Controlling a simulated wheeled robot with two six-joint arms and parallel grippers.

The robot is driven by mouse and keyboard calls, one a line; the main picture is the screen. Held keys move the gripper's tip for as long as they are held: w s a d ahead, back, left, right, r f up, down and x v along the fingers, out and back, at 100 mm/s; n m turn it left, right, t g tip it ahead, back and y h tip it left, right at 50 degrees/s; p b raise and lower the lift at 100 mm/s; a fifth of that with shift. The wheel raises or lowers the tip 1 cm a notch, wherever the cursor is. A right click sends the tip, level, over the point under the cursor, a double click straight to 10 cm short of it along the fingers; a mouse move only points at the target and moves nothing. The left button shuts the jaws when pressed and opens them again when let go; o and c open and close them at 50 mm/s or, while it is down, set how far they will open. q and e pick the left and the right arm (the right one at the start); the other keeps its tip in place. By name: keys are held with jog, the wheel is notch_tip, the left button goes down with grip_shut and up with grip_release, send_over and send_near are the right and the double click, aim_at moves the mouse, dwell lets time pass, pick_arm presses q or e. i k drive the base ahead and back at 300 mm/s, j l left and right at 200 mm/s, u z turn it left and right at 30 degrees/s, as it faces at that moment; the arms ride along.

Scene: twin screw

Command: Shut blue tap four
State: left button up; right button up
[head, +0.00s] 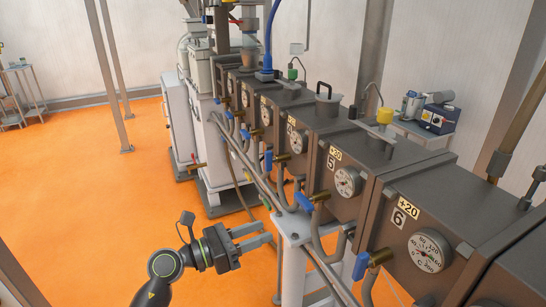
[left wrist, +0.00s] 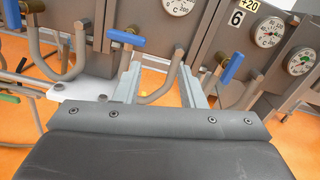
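Blue tap four (head: 268,161) has a blue lever standing roughly upright on a brass valve, low and left of gauge 4 (head: 297,140) in the head view. What looks like the same tap (left wrist: 33,6) is at the top left of the left wrist view, partly cut off. My left gripper (head: 266,233) is open and empty, with its two fingers apart. It is below and in front of the taps, touching none. In the left wrist view, its fingers (left wrist: 162,82) point toward the blue tap below gauge 5 (left wrist: 126,38). My right gripper is not in view.
Dark machine sections run toward the far left. Blue tap five (head: 304,201) and blue tap six (head: 361,265) stand nearer than tap four. Grey pipes (head: 317,238) and a white post (head: 292,265) lie close to my left gripper. The orange floor (head: 90,205) is open at left.

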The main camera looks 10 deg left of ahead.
aim_at(268, 159)
jog(key=i+j, duration=0.8)
jog(key=j, duration=0.1)
